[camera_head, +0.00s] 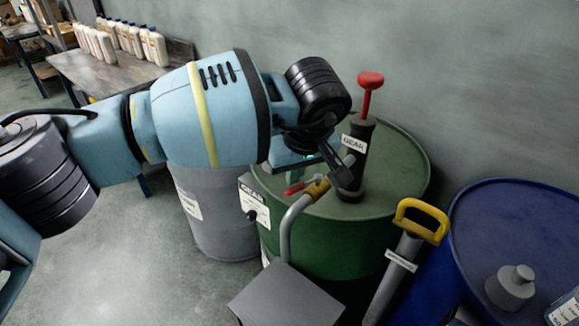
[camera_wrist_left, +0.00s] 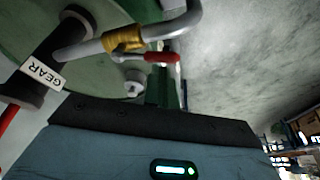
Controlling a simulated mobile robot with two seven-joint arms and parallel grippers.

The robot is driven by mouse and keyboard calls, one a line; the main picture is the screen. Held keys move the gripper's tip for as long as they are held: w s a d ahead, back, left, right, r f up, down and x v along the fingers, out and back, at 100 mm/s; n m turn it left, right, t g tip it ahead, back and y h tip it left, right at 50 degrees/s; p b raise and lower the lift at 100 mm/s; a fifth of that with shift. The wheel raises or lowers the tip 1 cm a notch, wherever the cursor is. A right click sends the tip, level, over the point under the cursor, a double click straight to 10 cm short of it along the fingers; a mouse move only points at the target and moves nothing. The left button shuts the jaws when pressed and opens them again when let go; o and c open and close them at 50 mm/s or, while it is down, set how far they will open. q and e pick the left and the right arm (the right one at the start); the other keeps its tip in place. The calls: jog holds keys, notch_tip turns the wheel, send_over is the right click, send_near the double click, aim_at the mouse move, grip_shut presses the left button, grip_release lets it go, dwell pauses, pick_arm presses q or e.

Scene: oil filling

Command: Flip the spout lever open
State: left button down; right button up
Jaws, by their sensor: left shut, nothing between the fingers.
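The red spout lever (camera_head: 295,187) sits beside the brass collar (camera_head: 318,188) of the grey curved spout (camera_head: 290,225), over the green drum's lid. In the left wrist view the red lever (camera_wrist_left: 163,57) lies alongside the spout pipe (camera_wrist_left: 187,22), near the brass collar (camera_wrist_left: 122,39). My left gripper (camera_head: 337,170) is shut and empty, above the drum close to the spout and the black pump (camera_head: 353,160). I cannot tell whether it touches them. Its fingertips do not show clearly in the left wrist view. My right gripper is not in view.
The pump, labelled GEAR, has a red handle (camera_head: 370,80) and stands on the green drum (camera_head: 392,200). A grey drum (camera_head: 212,225) is at left, a blue drum (camera_head: 520,215) at right. A yellow-handled tool (camera_head: 421,220) stands between drums. Bottles (camera_head: 155,48) line the back bench.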

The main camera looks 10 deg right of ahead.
pick_arm(q)
jog(key=shift+d+f, duration=0.15)
jog(key=shift+f, duration=0.1)
jog(key=shift+w+d, duration=0.1)
jog(key=shift+w+d+b, duration=0.3)
jog(key=shift+w+d, duration=0.05)
jog(key=shift+d, duration=0.15)
jog(key=shift+r, duration=0.1)
